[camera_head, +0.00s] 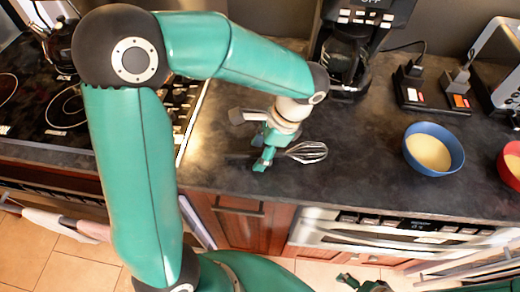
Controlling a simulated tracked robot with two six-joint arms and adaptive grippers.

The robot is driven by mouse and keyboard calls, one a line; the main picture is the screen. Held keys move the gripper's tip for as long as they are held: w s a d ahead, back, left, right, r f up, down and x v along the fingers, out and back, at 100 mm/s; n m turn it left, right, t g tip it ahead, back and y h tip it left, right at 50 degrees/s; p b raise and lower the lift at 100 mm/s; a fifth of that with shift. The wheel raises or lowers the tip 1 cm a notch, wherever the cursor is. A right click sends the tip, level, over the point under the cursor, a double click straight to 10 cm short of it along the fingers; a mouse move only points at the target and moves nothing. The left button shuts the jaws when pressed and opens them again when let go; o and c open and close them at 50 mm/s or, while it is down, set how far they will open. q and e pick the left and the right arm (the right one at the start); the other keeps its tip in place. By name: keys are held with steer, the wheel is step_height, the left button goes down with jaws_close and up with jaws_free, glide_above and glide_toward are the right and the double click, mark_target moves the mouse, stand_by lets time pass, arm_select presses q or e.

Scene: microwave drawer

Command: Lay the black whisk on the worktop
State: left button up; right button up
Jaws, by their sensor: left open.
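The black whisk (306,152) lies on the dark worktop (370,150), its wire head pointing right. Its dark handle runs left under my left gripper and is hard to make out against the worktop. My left gripper (263,163) is open at the handle, pointing down, with its fingers close to or around it; I cannot tell whether they touch. My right gripper (362,284) shows only partly at the bottom edge, low in front of the cabinets, and its fingers are unclear.
A blue bowl (433,149) and a red bowl (512,165) stand to the right. A coffee maker (345,60) and a power strip (432,92) are behind. The stove (50,110) is at left, an oven front (400,236) below. The worktop between whisk and blue bowl is clear.

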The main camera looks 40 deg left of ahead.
arm_select(q)
steer(key=o, duration=0.5)
steer(key=shift+o, duration=0.2)
steer(key=v, duration=1.2)
